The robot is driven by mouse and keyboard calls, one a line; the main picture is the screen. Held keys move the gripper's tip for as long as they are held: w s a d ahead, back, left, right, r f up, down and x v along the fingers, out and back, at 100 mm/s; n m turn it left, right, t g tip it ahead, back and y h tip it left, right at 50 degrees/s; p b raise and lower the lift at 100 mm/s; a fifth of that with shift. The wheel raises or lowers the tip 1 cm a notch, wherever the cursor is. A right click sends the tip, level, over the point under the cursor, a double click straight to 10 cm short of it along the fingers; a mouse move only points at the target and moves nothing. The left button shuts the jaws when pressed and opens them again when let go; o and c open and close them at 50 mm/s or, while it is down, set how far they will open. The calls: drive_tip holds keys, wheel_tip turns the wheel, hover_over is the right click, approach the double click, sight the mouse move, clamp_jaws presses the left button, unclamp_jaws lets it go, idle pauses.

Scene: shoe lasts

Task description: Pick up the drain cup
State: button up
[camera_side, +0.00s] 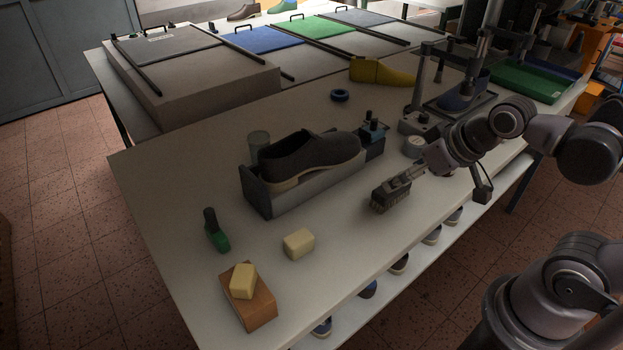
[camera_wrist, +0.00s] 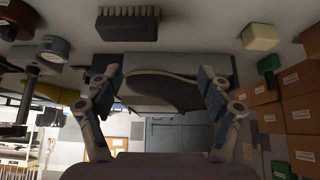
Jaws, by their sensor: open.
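The drain cup is probably the grey, see-through cylinder (camera_side: 259,139), upright just behind the left end of the grey shoe holder (camera_side: 265,199); its lower part is hidden. I cannot make it out in the wrist view. A dark shoe (camera_side: 310,155) lies in the holder and also shows between my fingers in the wrist view (camera_wrist: 165,92). My gripper (camera_side: 408,176) is right of the holder, close to a dark brush, well apart from the cup. In the wrist view my gripper (camera_wrist: 160,82) has its fingers wide apart, with nothing held.
The brush (camera_side: 391,196) lies on the table (camera_side: 340,255). A press (camera_side: 432,105) stands behind my arm. The table's left part is clear.

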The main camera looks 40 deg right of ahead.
drive_tip(key=w+a+r, duration=0.1)
drive_tip(key=w+r, duration=0.5)
drive_tip(key=w, duration=0.3)
drive_tip(key=m+g, duration=0.2)
drive_tip(key=g, duration=0.2)
hover_over(259, 147)
drive_tip(key=d, duration=0.1)
wheel_tip(259, 147, down, 7)
drive_tip(key=shift+h, duration=0.3)
drive_tip(key=x, duration=1.1)
drive_tip(key=shift+w+r, duration=0.1)
drive_tip(key=shift+w, duration=0.2)
drive_tip(key=c, duration=1.1)
